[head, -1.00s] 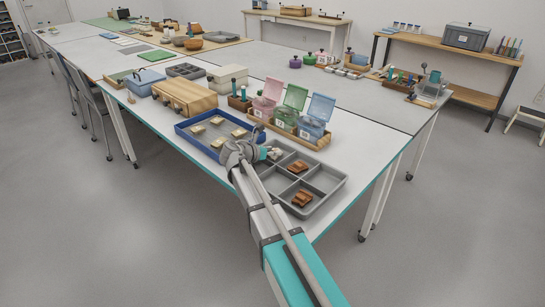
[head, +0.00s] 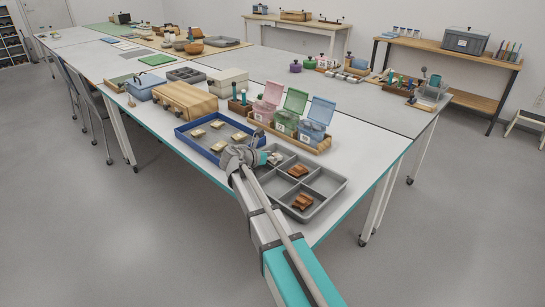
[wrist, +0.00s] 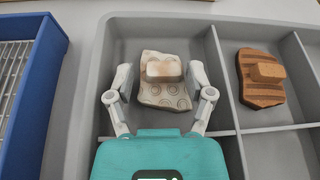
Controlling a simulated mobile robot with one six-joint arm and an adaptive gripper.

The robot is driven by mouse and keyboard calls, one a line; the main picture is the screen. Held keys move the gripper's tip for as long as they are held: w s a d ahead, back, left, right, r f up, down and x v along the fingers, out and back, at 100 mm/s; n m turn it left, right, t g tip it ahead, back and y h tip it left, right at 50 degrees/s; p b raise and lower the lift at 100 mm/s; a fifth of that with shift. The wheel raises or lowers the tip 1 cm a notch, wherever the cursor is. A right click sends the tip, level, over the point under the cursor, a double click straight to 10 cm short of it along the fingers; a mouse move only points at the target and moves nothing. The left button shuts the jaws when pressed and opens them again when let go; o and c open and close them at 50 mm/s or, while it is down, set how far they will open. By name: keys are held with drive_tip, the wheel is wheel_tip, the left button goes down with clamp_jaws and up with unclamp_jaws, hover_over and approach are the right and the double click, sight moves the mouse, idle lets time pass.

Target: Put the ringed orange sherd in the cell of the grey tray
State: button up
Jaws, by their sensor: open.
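A pale cream sherd (wrist: 165,96) with stamped rings and a lighter, orange-tinged block on it lies in a cell of the grey tray (wrist: 120,48) in the wrist view. It looks cream rather than orange. My gripper (wrist: 161,72) is open, with one finger on each side of this sherd. I cannot tell whether the fingers touch it. In the head view my gripper (head: 264,158) is low over the left part of the grey tray (head: 331,189), and the pale sherd (head: 275,158) shows just past it.
An orange-brown grooved sherd (wrist: 262,80) lies in the cell to the right. Another brown sherd (head: 303,201) is in the front cell. A blue tray (head: 181,140) with several cream sherds stands to the left. Lidded bins (head: 285,122) stand behind the grey tray.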

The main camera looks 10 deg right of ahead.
drive_tip(key=shift+r, duration=0.15)
drive_tip(key=shift+s+a+r+p, duration=0.15)
drive_tip(key=shift+a+p, duration=0.05)
drive_tip(key=shift+p, duration=0.1)
drive_tip(key=p+v, duration=0.4)
drive_tip(key=v, duration=0.7)
drive_tip(key=shift+a+r, duration=0.15)
drive_tip(key=shift+a, duration=0.05)
drive_tip(key=shift+r, duration=0.1)
